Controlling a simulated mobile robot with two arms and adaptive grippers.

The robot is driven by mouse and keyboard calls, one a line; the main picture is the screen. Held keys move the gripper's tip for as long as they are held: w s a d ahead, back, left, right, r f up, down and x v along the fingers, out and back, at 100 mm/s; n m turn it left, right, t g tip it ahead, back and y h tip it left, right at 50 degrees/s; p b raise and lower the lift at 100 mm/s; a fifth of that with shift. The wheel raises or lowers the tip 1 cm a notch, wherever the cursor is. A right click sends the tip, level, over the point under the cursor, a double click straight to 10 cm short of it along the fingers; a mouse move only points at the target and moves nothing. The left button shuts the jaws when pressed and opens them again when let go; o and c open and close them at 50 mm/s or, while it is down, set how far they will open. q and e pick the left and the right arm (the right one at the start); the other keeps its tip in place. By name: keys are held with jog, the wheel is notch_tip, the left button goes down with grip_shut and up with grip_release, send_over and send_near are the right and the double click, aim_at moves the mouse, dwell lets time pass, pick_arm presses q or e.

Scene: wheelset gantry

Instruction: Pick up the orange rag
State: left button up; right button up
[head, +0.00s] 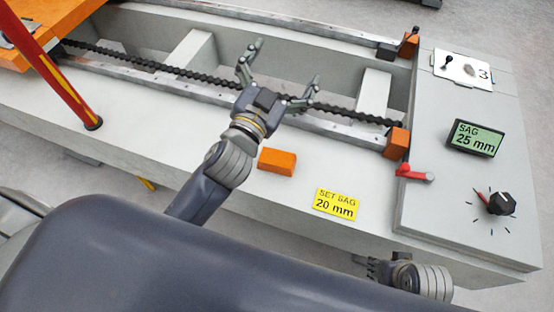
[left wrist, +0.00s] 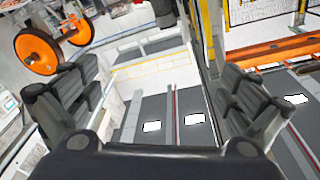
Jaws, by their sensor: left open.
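A small orange block-like piece (head: 277,161), the only thing here that could be the orange rag, lies on the pale top of the gantry bench in the head view. My left gripper (head: 284,66) is open and empty, over the chain trough above and beyond the orange piece, not touching it. In the left wrist view the open fingers (left wrist: 158,88) have nothing between them, and the orange piece is not seen there. My right gripper (head: 370,268) shows small and partly hidden at the bench's front edge; its jaws cannot be made out.
A chain (head: 190,75) runs along the trough. A yellow label (head: 337,204) reads SET SAG 20 mm; the display (head: 475,138) reads SAG 25 mm. A red handle (head: 415,174), a black knob (head: 500,204) and a red post (head: 62,70) stand around. Bench top beside the orange piece is clear.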

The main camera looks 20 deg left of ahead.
pick_arm(q)
jog(key=s+d+r+m+g+h, duration=0.2)
jog(key=d+r+m+h, duration=0.4)
jog(key=d+m+h, duration=0.15)
jog(key=s+d+r+m+g+h, duration=0.1)
jog(key=s+d+r+m+h, duration=0.2)
jog(key=d+r+m+h, duration=0.4)
jog(key=s+d+f+m+g+h, duration=0.3)
jog(key=s+d+m+g+h, duration=0.3)
jog(key=m+g, duration=0.45)
jog(key=m+g+y+b, duration=0.1)
jog(key=m+g+y, duration=0.45)
jog(key=y, duration=1.75)
send_over(277, 157)
jog(key=shift+n, duration=0.45)
notch_tip(277, 157, down, 28)
jog(key=shift+w+a+r, duration=0.1)
jog(key=shift+w, duration=0.05)
jog(key=shift+f+b, duration=0.45)
jog(key=shift+f, duration=0.7)
notch_tip(277, 157, down, 4)
jog(key=shift+b, duration=0.45)
jog(key=shift+s, duration=0.2)
jog(key=c, duration=1)
pick_arm(e)
jog(key=v, duration=0.5)
jog(key=shift+d, duration=0.15)
